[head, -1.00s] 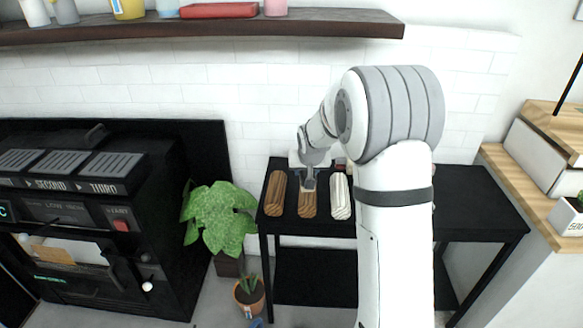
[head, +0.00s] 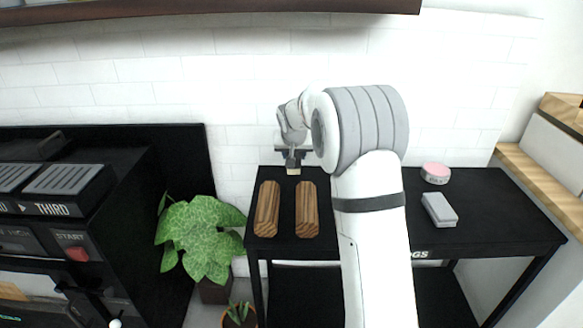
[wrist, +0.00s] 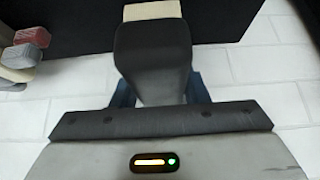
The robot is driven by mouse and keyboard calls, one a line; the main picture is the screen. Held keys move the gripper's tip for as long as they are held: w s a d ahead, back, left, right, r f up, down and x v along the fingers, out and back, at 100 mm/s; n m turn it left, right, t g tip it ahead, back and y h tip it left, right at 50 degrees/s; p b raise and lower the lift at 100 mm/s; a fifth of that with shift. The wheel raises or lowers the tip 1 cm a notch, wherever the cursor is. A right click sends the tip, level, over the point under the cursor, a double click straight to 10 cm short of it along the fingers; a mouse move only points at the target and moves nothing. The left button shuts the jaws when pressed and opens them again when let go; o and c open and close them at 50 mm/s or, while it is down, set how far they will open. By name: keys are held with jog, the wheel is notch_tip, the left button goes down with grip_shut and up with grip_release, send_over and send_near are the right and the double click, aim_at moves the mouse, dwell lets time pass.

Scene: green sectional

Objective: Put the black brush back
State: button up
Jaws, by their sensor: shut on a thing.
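My gripper (head: 292,160) is above the back left part of the black table (head: 395,232), close to the wall. It is shut on a dark thing (wrist: 152,60) that looks like the black brush; in the wrist view it lies between the two bluish fingers. Its far end is a pale beige block (wrist: 152,11). In the head view only a small tan end (head: 293,171) shows below the gripper. I cannot tell whether it touches the table.
Two striped wooden blocks (head: 267,209) (head: 307,209) lie on the table in front of my gripper. A pink round thing (head: 436,173) and a grey block (head: 439,209) lie to the right. A leafy plant (head: 200,236) stands left of the table. My arm hides the table's middle.

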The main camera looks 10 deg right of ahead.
jog(key=shift+f+b, duration=0.4)
jog(key=shift+f, duration=1.5)
jog(key=shift+f, duration=0.2)
jog(key=o, duration=1)
jog(key=shift+c, duration=0.2)
